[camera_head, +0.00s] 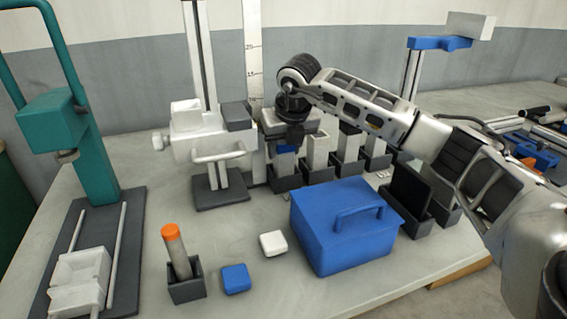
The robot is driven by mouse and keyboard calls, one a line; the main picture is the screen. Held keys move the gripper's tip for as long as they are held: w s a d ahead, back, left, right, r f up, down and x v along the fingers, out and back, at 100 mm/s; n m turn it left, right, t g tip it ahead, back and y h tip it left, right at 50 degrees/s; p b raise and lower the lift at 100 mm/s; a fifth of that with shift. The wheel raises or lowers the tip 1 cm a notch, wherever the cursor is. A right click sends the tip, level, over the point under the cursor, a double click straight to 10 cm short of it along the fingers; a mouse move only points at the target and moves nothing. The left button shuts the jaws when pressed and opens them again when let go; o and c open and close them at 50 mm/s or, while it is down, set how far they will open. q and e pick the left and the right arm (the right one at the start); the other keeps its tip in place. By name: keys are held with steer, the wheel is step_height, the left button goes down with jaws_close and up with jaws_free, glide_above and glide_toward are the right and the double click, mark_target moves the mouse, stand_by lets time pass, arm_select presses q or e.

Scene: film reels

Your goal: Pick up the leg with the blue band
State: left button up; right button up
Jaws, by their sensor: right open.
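A leg with a blue band (286,149) stands in a dark holder at the left end of a row at the back middle of the table. My left gripper is out of view.
Several pale legs (317,152) stand in dark holders to the right. A blue box (343,240) with a handle stands in front. An orange-topped post (175,250), a blue block (236,279) and a white block (273,243) are front left. A white press (207,140) stands left of the row.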

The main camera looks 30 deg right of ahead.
steer(key=c, duration=0.7)
steer(key=shift+c, duration=0.2)
steer(key=shift+r, duration=0.15)
